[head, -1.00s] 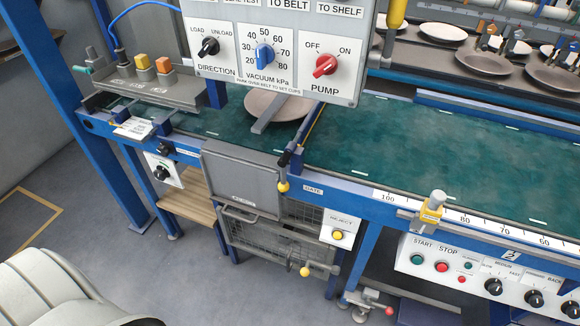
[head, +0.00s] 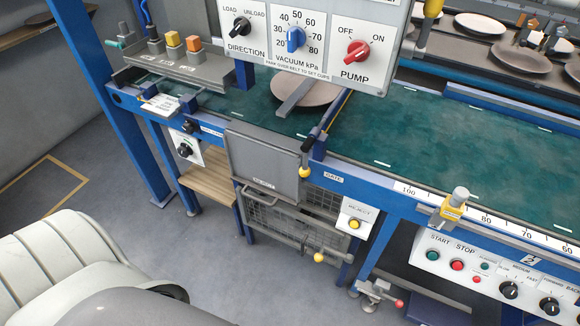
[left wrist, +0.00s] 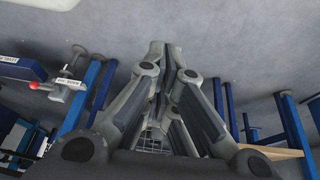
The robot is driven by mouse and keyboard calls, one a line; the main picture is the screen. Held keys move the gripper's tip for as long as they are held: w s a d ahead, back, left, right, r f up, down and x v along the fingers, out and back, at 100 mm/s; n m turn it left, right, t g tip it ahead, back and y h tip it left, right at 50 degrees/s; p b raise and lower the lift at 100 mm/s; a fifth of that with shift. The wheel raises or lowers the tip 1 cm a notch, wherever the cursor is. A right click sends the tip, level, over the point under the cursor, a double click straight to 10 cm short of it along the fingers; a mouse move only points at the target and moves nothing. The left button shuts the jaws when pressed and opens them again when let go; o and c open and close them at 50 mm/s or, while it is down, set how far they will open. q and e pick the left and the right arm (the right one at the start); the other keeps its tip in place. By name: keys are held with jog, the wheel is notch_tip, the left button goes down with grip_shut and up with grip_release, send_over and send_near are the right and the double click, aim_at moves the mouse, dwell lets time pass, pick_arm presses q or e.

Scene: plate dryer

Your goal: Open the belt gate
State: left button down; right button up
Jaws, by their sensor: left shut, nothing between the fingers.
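The belt gate (head: 334,122) is a narrow blue and yellow-edged bar lying across the green belt in the head view. It has a dark handle with a yellow knob (head: 305,172) at the belt's front edge, beside the GATE label (head: 333,177). A round plate (head: 318,91) lies on the belt just left of the bar, partly hidden by the control panel. My left gripper (left wrist: 158,46) shows only in the left wrist view, fingers together and empty. It is away from the gate. My right gripper is not in view.
The hanging control panel (head: 328,73) covers part of the belt. A grey reject flap (head: 262,160) hangs above a wire basket (head: 285,222) with another yellow knob. A button box (head: 480,270) is at right. The floor (head: 100,190) at left is open.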

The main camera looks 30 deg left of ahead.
pick_arm(q)
jog(key=w+a+r+n+t, duration=0.3)
jog(key=w+r+t, duration=0.1)
jog(key=w+r, duration=0.55)
jog(key=w+a+r+n+t, duration=0.2)
jog(key=w+r+n+t, duration=0.15)
jog(key=w+r, duration=0.55)
jog(key=w+a+r+n+t+y+p, duration=0.1)
jog(key=w+r+n+t, duration=0.2)
jog(key=r, duration=1)
jog(key=w+a+r+n+t+y, duration=0.1)
jog(key=w+r+n+t, duration=0.1)
jog(key=r, duration=1.1)
jog(key=shift+w+a+r+n+t+y+p, duration=0.2)
jog(key=shift+w+a+n+t+y+p, duration=0.25)
jog(key=shift+n, duration=0.7)
jog(key=shift+d, duration=0.1)
jog(key=w+d+f, duration=0.1)
jog(key=w+d, duration=0.1)
jog(key=w, duration=0.9)
jog(key=shift+w+f+p, duration=0.15)
jog(key=shift+f+p, duration=0.2)
jog(key=shift+p, duration=0.1)
